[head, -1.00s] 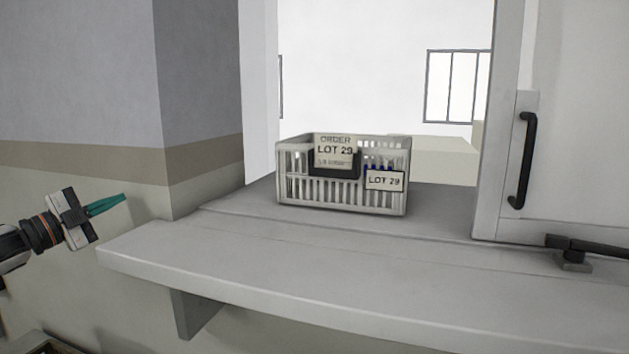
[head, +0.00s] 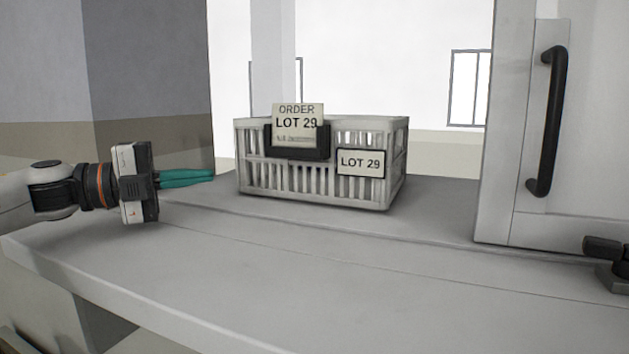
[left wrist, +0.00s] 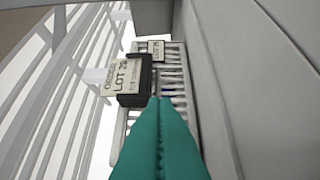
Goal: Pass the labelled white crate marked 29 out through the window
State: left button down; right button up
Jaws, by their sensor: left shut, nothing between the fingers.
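The white slatted crate (head: 270,178) stands upright on the grey sill in the window opening. It bears a LOT 29 label (head: 361,163) on its front and an ORDER LOT 29 card (head: 297,122) in a black holder. My left gripper (head: 212,175), with teal fingers, is shut and empty, just left of the crate and pointing at it. In the left wrist view the shut fingers (left wrist: 160,120) reach toward the crate (left wrist: 178,80); whether they touch it I cannot tell. My right gripper is not in view.
The window panel (head: 510,215) with a black handle (head: 545,110) stands to the right of the crate. A black latch (head: 608,255) sits on the sill at the right. The grey sill (head: 300,270) is clear in front. A wall (head: 150,80) bounds the opening at left.

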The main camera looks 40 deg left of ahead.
pick_arm(q)
jog(key=shift+w+d+f, duration=0.1)
jog(key=shift+d+f, duration=0.15)
jog(key=shift+d, duration=0.05)
jog(key=shift+w+d, duration=0.15)
jog(key=p+x, duration=0.1)
jog(key=x, duration=0.2)
jog(key=p+x, duration=0.2)
jog(key=x, duration=0.1)
jog(key=shift+d+r, duration=0.15)
jog(key=shift+r, duration=0.05)
jog(key=p+x, duration=0.1)
jog(key=x, duration=0.2)
jog(key=shift+w, duration=0.25)
jog(key=shift+w+a+p, duration=0.2)
jog(key=shift+w+p, duration=0.3)
jog(key=shift+w, duration=0.05)
jog(key=shift+w+a+p, duration=0.2)
jog(key=shift+w+p, duration=0.25)
jog(key=shift+w, duration=0.15)
jog(key=shift+w+a+f, duration=0.15)
jog(key=shift+w+a, duration=0.05)
jog(key=shift+w, duration=0.35)
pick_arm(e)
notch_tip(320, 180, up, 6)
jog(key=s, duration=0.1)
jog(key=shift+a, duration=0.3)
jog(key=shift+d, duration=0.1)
